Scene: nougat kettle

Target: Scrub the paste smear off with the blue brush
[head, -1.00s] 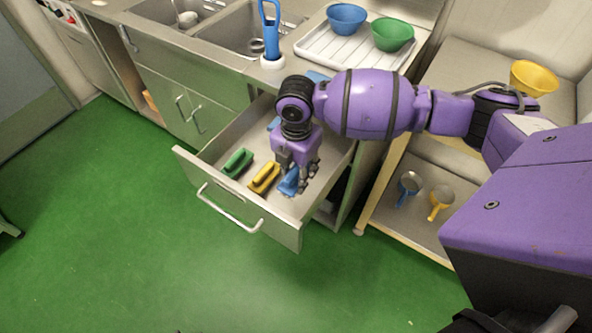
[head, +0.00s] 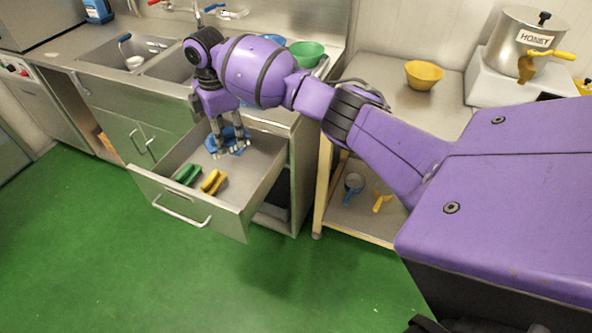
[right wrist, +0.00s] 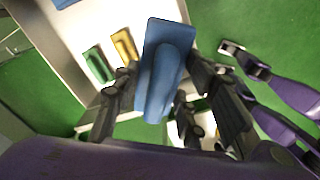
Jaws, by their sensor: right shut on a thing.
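My right gripper (head: 229,147) hangs over the open drawer (head: 240,220), fingers pointing down. It is shut on the blue brush (right wrist: 163,65), which shows large between the fingers in the right wrist view. In the head view the fingers partly hide the blue shape around them. A green brush (head: 188,174) and a yellow brush (head: 214,181) lie side by side in the drawer. I cannot make out a paste smear for certain.
A counter with sinks stands behind the drawer, with a green bowl (head: 307,53) on it. To the right, a yellow bowl (head: 424,75) and a HONEY pot (head: 524,45) stand on a steel table. Scoops lie on its lower shelf. The green floor in front is clear.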

